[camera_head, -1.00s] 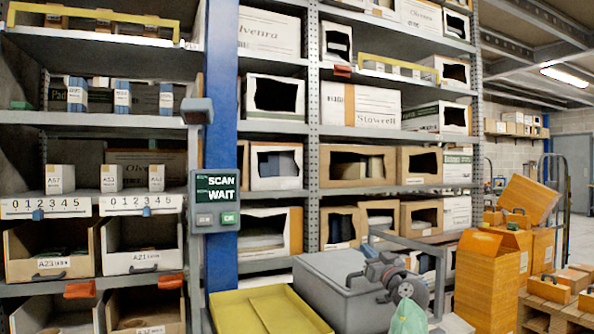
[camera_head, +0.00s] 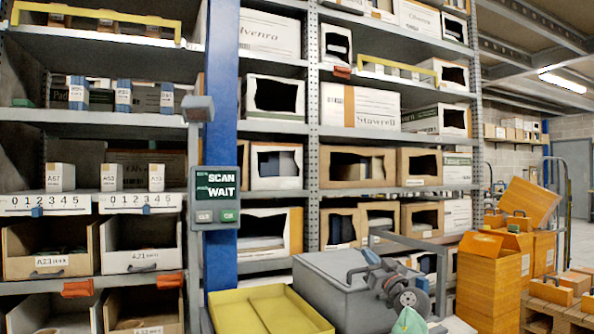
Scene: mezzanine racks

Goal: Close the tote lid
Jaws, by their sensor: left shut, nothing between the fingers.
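A yellow tray-like container (camera_head: 243,326) with raised edges and a ridge across its middle stands at the bottom centre, its near side cut off by the frame. I cannot tell if it belongs to the tote. A grey box (camera_head: 325,288) with a flat top stands right of it. No separate hinged lid can be made out on either. I cannot make out either of my grippers in the head view.
A dark device with a wheel (camera_head: 403,297) sits at the grey box's right, above a green bag (camera_head: 409,322). A blue post (camera_head: 222,140) carries a SCAN WAIT display (camera_head: 216,184). Racks with open cartons fill the back. Orange boxes (camera_head: 488,280) stand at right.

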